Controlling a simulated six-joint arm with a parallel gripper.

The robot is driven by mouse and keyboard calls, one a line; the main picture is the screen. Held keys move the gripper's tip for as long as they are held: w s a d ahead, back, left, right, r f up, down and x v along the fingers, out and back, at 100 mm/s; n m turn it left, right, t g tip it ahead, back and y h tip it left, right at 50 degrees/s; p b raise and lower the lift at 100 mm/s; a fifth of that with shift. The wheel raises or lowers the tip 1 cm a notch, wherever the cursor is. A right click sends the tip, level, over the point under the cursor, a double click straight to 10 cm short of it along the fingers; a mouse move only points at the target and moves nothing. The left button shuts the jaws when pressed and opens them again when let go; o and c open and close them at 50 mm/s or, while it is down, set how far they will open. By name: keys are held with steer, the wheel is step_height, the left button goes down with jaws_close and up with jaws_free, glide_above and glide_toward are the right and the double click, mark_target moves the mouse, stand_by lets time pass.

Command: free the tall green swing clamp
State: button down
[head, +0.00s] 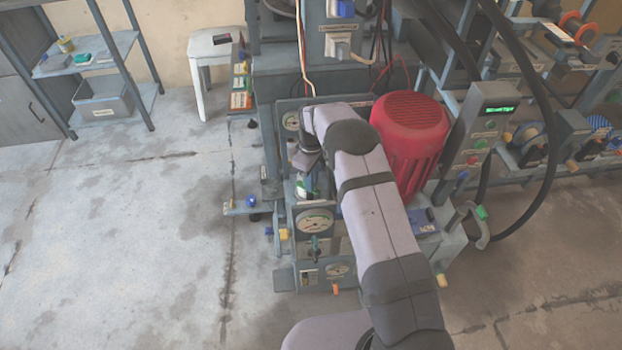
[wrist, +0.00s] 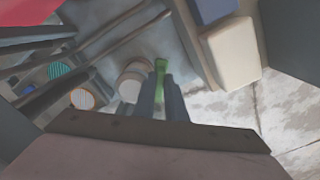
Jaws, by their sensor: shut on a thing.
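The green swing clamp handle (wrist: 160,66) shows in the wrist view as a narrow green upright piece between the tips of my gripper (wrist: 161,86). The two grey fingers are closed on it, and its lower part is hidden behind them. In the head view my gripper (head: 306,172) is at the left side of the press, pointing down above the gauge panel. A small bit of green (head: 309,192) shows just under it. Most of the clamp is hidden there by my gripper and wrist, so I cannot tell its swing position.
A red motor (head: 408,140) stands close to the right of my arm. A round gauge (head: 314,221) is just below my gripper. A control box (head: 474,140) with a lit display and a black hose stand further right. Open floor (head: 130,230) lies to the left.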

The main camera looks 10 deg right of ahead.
steer(key=n, duration=0.3)
steer(key=shift+w+r+n, duration=0.1)
steer(key=shift+w+n, duration=0.05)
steer(key=shift+n, duration=2.05)
steer(key=c, duration=1.8)
jaws_free()
steer(key=shift+r+p, duration=0.45)
steer(key=shift+r, duration=3.2)
